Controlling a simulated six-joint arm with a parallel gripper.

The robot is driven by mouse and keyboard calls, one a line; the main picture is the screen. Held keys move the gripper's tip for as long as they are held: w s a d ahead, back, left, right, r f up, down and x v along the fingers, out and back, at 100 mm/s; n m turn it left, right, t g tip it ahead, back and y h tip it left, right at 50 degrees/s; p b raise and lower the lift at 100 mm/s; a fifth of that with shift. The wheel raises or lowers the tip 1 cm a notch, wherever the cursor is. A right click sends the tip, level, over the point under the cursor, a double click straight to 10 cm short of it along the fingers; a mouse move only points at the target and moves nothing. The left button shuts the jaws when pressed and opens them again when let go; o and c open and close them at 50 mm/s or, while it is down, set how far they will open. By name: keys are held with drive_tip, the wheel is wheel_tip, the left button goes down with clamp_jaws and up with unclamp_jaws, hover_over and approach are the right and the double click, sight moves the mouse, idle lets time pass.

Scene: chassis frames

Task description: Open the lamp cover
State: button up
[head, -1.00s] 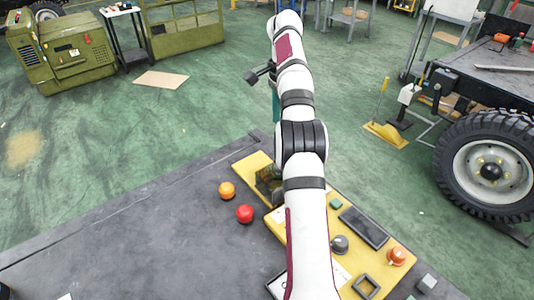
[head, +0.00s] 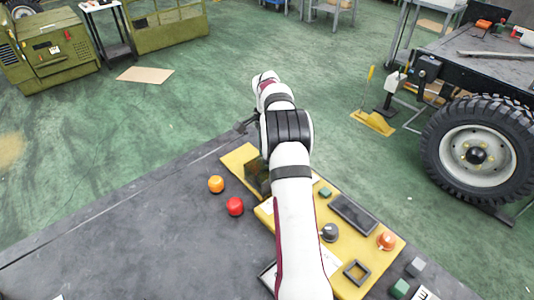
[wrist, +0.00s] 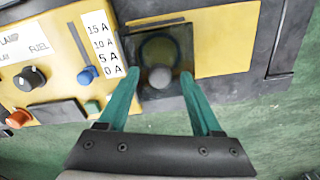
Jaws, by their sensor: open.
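The lamp cover (wrist: 181,40) is a dark, see-through square cover on the yellow panel (wrist: 225,40). In the wrist view a round ring and a grey knob-like round part (wrist: 160,77) show at it. In the head view the cover (head: 256,177) stands at the panel's far end, partly behind my arm. My gripper (wrist: 160,74) is open and empty. Its two teal fingers lie either side of the cover in the wrist view, one left and one right. I cannot tell whether they touch it. In the head view my arm hides the fingers.
A blue slider knob (wrist: 87,75), a black knob (wrist: 34,77) and an orange button (wrist: 18,118) sit left of the cover. An orange ball (head: 216,184) and a red ball (head: 235,206) lie on the dark table (head: 140,240), which is clear at left.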

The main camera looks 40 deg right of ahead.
clamp_jaws()
idle(1.3)
